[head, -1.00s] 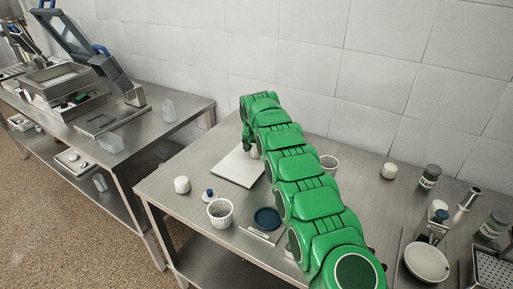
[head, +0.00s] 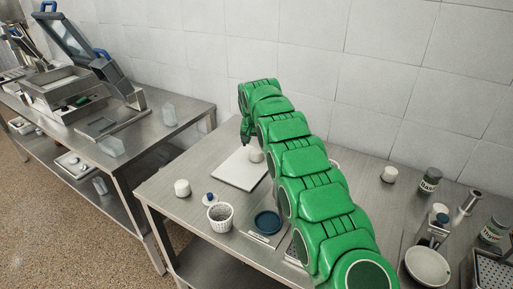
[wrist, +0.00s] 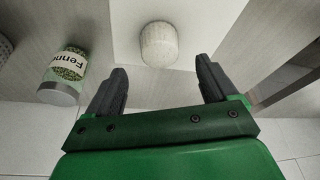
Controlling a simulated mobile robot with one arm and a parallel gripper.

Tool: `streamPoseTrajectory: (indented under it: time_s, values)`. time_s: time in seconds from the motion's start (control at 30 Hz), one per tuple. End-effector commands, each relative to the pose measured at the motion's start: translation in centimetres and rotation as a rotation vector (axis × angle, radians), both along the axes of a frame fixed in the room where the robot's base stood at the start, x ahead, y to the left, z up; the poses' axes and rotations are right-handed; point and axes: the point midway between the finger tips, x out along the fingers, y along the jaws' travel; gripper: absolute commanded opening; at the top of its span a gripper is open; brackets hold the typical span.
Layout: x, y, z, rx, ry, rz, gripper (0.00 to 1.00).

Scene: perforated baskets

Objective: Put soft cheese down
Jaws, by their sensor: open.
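The soft cheese, a short white cylinder (head: 256,155), stands on the white board (head: 237,171) in the head view. In the wrist view the cheese (wrist: 159,45) stands on the pale board (wrist: 205,22), just beyond the fingertips. My gripper (wrist: 161,70) is open and empty, with its two dark fingers spread apart and the cheese ahead of the gap between them. In the head view my gripper (head: 246,137) is at the board, just left of the cheese, and largely hidden by my green arm.
A white perforated basket (head: 220,216), another white cylinder (head: 182,188) and a blue round dish (head: 267,222) stand on the near table. A fennel jar (wrist: 64,75) lies left of my fingers in the wrist view. A third white cylinder (head: 389,174) stands right of my arm.

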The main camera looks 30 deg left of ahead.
Motion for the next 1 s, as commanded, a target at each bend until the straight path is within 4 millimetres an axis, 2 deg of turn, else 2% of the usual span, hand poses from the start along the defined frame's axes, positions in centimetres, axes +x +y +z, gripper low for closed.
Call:
streamPoseTrajectory:
  time_s: [0.2,0.3,0.73,0.87,1.0]
  values:
    - [-0.9,-0.4,3.9,0.004,-0.005,0.000,0.86]
    - [-1.3,-0.5,5.1,0.005,-0.004,-0.001,0.86]
    - [-1.4,-1.2,5.9,-0.002,-0.001,-0.005,0.86]
    - [-0.9,-3.4,6.9,-0.015,0.003,-0.021,0.86]
    - [-0.2,-7.5,8.7,-0.040,0.011,-0.047,0.86]
